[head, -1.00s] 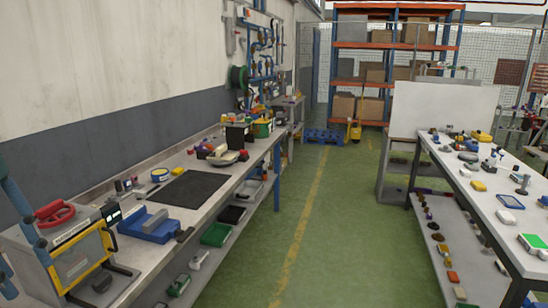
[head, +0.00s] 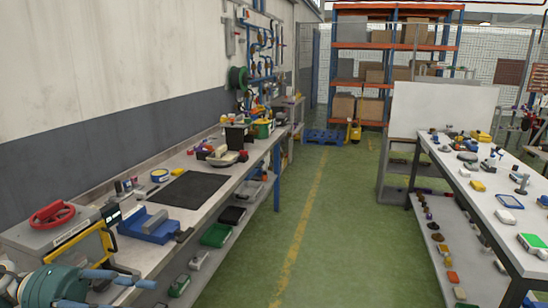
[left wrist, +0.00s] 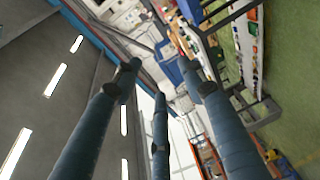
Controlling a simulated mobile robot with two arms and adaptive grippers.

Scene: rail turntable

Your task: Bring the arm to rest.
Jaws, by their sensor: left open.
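My left gripper (head: 125,285) shows at the bottom left corner of the head view. Its teal palm and blue fingers point right, in front of the left bench. In the left wrist view the three blue fingers (left wrist: 160,80) stand spread apart with nothing between them, so it is open. The wrist view is tilted: it shows ceiling lights, shelving and floor beyond the fingers. My right gripper is in neither view.
A grey box with a red handwheel (head: 52,215) and yellow frame stands behind my gripper, partly hidden. A blue vise (head: 150,225) and dark mat (head: 187,192) lie on the left bench. Another cluttered table (head: 475,195) stands right. The green aisle (head: 320,225) between is clear.

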